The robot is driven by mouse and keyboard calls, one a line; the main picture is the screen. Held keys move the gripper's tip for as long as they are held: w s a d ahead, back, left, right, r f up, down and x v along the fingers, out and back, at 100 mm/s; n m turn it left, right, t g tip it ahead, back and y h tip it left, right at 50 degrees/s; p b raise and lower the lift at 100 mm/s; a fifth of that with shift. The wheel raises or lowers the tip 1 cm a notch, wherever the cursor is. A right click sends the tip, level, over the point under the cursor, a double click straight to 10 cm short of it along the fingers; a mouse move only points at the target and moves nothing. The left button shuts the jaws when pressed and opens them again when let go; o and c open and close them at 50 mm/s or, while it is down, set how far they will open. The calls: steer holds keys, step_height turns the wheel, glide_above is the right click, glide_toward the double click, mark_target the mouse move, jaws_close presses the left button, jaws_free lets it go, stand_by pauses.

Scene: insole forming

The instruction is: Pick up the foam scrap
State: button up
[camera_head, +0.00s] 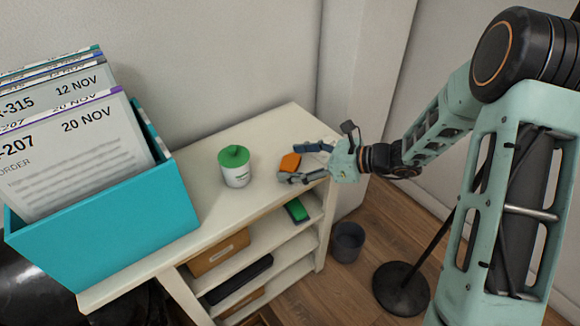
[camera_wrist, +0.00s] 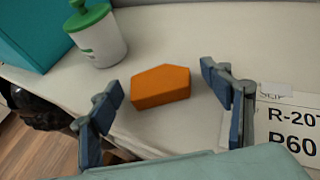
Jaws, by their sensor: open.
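The foam scrap is an orange block with one pointed side (camera_head: 290,162). It lies on the cream shelf top (camera_head: 262,134) near its right end. In the wrist view the foam scrap (camera_wrist: 161,88) lies between and just beyond the blue fingertips. My gripper (camera_head: 300,163) reaches in from the right, its fingers spread on both sides of the scrap. The wrist view shows my gripper (camera_wrist: 165,90) open, with visible gaps between each finger and the scrap. I cannot tell the fingers' exact height above the surface.
A white jar with a green lid (camera_head: 235,166) stands left of the scrap. A teal box of order cards (camera_head: 110,225) fills the left end. A white label card (camera_wrist: 290,125) lies at right in the wrist view. A dark bin (camera_head: 347,241) stands on the floor below.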

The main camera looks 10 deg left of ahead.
steer(key=c, duration=0.8)
